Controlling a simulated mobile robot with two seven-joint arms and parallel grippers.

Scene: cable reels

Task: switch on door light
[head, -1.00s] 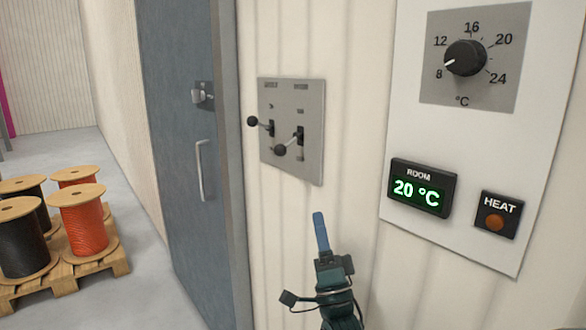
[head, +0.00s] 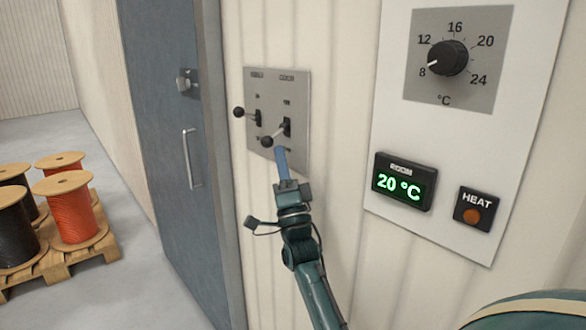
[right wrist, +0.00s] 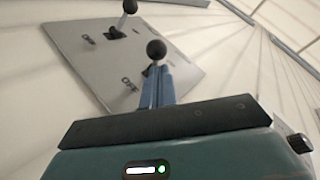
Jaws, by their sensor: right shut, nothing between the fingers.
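A grey switch plate (head: 300,92) on the wall carries two black-knobbed levers. The right lever (head: 267,142), under a blurred label that seems to read DOOR, has its knob below its slot. The left lever (head: 238,112) has its knob slightly above its slot. My right gripper (head: 280,151) is shut and empty, its blue fingers pointing up just below the right lever. In the right wrist view the right lever's knob (right wrist: 156,49) shows just beyond the fingertips (right wrist: 157,72); I cannot tell whether they touch. The left lever (right wrist: 130,6) shows farther off. My left gripper is out of view.
A grey-blue door (head: 165,80) with a handle is left of the plate. A panel (head: 390,110) with a dial, a 20 °C display (head: 403,182) and a HEAT button (head: 474,208) is to the right. Cable reels (head: 70,207) stand on a pallet (head: 75,258) at far left.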

